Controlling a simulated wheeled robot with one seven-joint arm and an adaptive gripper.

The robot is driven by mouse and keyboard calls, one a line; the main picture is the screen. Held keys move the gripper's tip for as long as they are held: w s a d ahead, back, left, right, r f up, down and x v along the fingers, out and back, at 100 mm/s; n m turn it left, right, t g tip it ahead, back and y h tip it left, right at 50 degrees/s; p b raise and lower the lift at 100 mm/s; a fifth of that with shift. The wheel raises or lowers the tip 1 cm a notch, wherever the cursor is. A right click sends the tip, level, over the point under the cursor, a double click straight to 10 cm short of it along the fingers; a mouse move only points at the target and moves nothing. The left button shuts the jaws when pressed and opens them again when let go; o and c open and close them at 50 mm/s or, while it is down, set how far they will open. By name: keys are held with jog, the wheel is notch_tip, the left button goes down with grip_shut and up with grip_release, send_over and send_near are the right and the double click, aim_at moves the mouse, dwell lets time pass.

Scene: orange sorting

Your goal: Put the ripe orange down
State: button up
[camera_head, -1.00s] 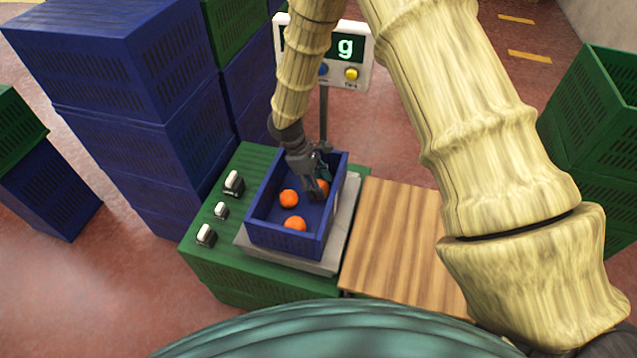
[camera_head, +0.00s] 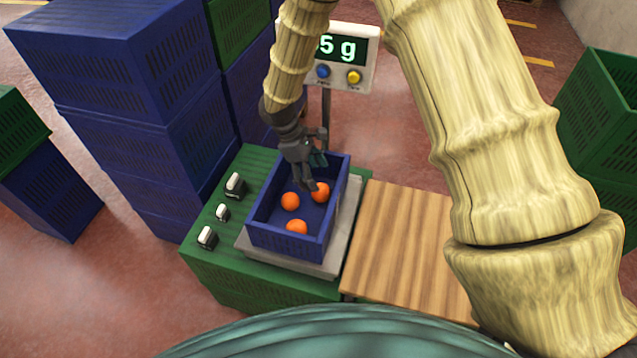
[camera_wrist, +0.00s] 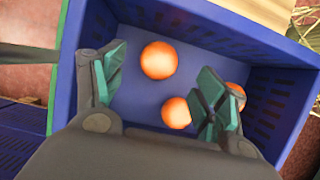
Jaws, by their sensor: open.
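Three oranges lie apart on the floor of a blue crate (camera_head: 262,238): a left one (camera_head: 290,201), a front one (camera_head: 296,227) and a right one (camera_head: 320,192). I cannot tell by colour which is the ripe orange. My gripper (camera_head: 314,175) is open and empty, pointing down over the back of the crate, close above the right orange. In the wrist view its teal finger pads stand wide apart, with one orange (camera_wrist: 159,60) and a second (camera_wrist: 176,112) showing between them. The right finger partly hides the third orange (camera_wrist: 237,95).
The crate stands on a grey scale plate (camera_head: 340,232) on a green base (camera_head: 215,262). A scale display (camera_head: 341,50) behind reads a number ending in "5 g". A bare wooden board (camera_head: 400,240) lies to the right. Blue crates (camera_head: 165,110) are stacked at left, green crates (camera_head: 600,130) at right.

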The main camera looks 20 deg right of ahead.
jog(key=v, duration=0.6)
jog(key=shift+r, duration=0.2)
jog(key=shift+a, duration=0.1)
dwell(2.4)
